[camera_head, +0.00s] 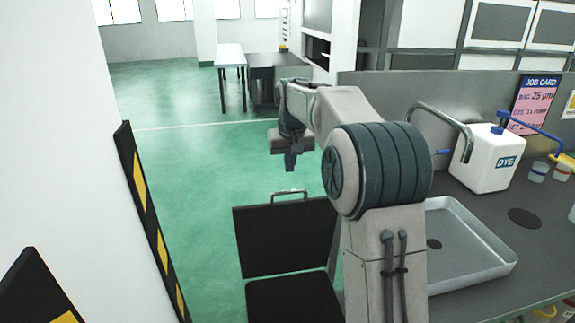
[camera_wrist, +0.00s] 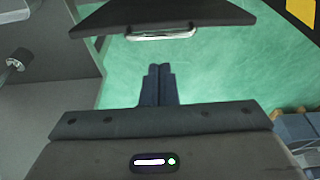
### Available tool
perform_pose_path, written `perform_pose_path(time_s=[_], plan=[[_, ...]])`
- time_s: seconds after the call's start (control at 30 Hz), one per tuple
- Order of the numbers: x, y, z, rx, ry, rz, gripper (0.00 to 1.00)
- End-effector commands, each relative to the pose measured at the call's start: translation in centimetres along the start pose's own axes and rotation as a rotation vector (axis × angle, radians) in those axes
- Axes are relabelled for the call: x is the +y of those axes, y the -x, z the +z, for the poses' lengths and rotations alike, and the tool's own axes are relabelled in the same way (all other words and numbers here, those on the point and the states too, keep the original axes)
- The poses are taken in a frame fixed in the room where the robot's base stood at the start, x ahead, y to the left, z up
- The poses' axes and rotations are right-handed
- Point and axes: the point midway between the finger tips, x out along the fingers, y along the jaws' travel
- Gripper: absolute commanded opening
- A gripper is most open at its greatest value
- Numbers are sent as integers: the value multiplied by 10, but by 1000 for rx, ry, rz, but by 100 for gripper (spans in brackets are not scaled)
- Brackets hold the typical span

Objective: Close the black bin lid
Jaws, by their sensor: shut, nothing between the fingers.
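The black bin (camera_head: 292,303) stands on the floor at the lower middle of the head view, partly cut off by the frame's bottom edge. Its black lid (camera_head: 283,240) is raised, standing up nearly vertical, with a metal bar handle (camera_head: 289,193) along its top edge. In the wrist view the lid (camera_wrist: 165,14) is a dark panel at the top, with the handle (camera_wrist: 163,34) along its edge. My gripper (camera_head: 290,163) hangs in the air above the handle in the head view. Its blue fingers also show in the wrist view (camera_wrist: 159,69), shut, empty and apart from the handle.
A grey bench on the right carries a metal tray (camera_head: 505,262), a white DYE jug (camera_head: 490,160) and a curved pipe. A wall with a black-yellow strip (camera_head: 149,215) bounds the left. Green floor is clear beyond the bin, with tables (camera_head: 272,70) at the back.

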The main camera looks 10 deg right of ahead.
Motion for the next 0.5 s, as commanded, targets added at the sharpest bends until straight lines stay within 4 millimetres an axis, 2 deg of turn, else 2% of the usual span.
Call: perform_pose_path(time_s=[0.03, 0.1, 0.27, 0.37, 0.5], plan=[[1, 7, -15, 5, -3, -2, 0], [2, 8, -26, 9, -6, -4, 0], [3, 5, -38, 14, -9, -6, 0], [3, -5, -39, 15, -9, -6, 0], [2, -30, -38, 12, -9, -6, 0]])
